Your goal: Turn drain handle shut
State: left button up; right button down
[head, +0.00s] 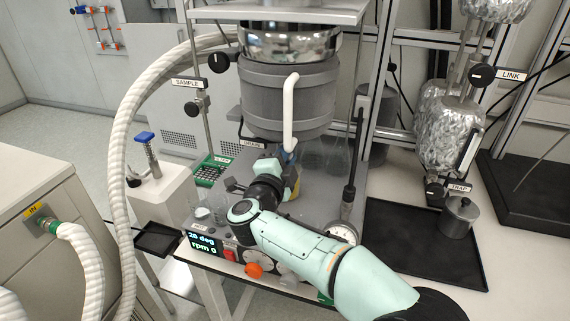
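The DRAIN label (253,144) sits below the grey reactor vessel (265,95). A white bent bar (289,115) runs down the front of the vessel toward the drain area. A small blue part (290,157) shows at its lower end; it may be the drain handle, but my gripper and arm hide most of that spot. My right arm comes in from the lower right, and its gripper (283,170) is right at this blue part, under the vessel. Its fingers are largely hidden, so I cannot tell whether they are open or shut. My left gripper is out of view.
A control panel (203,243) with a display and knobs is below my arm. A black tray (415,245) with a metal pot (459,217) lies to the right. A thick white hose (122,150) arches on the left.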

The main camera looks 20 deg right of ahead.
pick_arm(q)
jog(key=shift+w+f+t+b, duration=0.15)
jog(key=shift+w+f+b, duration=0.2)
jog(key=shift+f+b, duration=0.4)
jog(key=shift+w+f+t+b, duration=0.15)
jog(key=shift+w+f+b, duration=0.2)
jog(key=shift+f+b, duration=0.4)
pick_arm(e)
jog(key=shift+f+m, duration=0.2)
jog(key=shift+m, duration=0.8)
jog(key=shift+f+m, duration=0.15)
jog(key=shift+m, duration=0.85)
jog(key=c, duration=1.1)
grip_release()
jog(key=shift+c, duration=0.2)
pick_arm(q)
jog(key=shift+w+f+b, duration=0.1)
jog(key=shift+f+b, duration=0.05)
jog(key=shift+b, duration=0.15)
pick_arm(e)
jog(key=v, duration=1.3)
jog(key=shift+s+a, duration=0.2)
